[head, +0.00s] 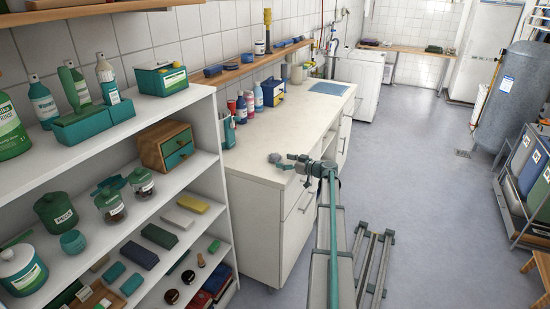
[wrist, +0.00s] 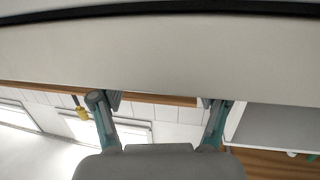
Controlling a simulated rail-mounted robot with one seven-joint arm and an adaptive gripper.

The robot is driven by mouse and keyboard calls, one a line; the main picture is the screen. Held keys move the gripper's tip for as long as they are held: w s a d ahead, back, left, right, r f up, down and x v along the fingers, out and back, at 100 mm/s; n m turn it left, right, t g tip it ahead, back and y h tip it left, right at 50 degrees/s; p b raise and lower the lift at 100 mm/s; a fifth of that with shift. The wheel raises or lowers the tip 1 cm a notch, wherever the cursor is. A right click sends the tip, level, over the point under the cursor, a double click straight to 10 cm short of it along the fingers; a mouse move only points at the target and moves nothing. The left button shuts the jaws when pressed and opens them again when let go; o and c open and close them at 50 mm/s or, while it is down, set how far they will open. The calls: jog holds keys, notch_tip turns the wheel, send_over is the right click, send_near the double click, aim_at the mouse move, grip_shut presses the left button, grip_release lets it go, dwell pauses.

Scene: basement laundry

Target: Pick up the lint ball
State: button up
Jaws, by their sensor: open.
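I cannot make out a lint ball for certain in either view. My gripper (head: 281,160) is at the end of my outstretched arm, over the front edge of the pale counter (head: 262,142) in the head view. In the wrist view my gripper (wrist: 160,101) shows two teal and grey fingers spread wide apart, with nothing held between them. A broad pale surface (wrist: 160,50) fills the upper part of that view beyond the fingers. The gripper and arm cover part of the counter's front edge in the head view.
A white shelf unit (head: 204,103) with jars, bottles and boxes stands at left. Bottles (head: 258,97) and a blue-green caddy (head: 272,92) stand at the counter's back. A wooden wall shelf (head: 235,74) runs above. The floor (head: 425,160) at right is largely clear.

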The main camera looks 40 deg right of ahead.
aim_at(279, 159)
jog(key=x, duration=0.1)
jog(key=p+x, duration=0.1)
jog(key=x, duration=0.1)
jog(key=shift+w+r+p, duration=0.25)
jog(key=shift+w+p, duration=0.05)
jog(key=shift+w, duration=0.05)
jog(key=shift+w+f, duration=0.15)
jog(key=c, duration=0.8)
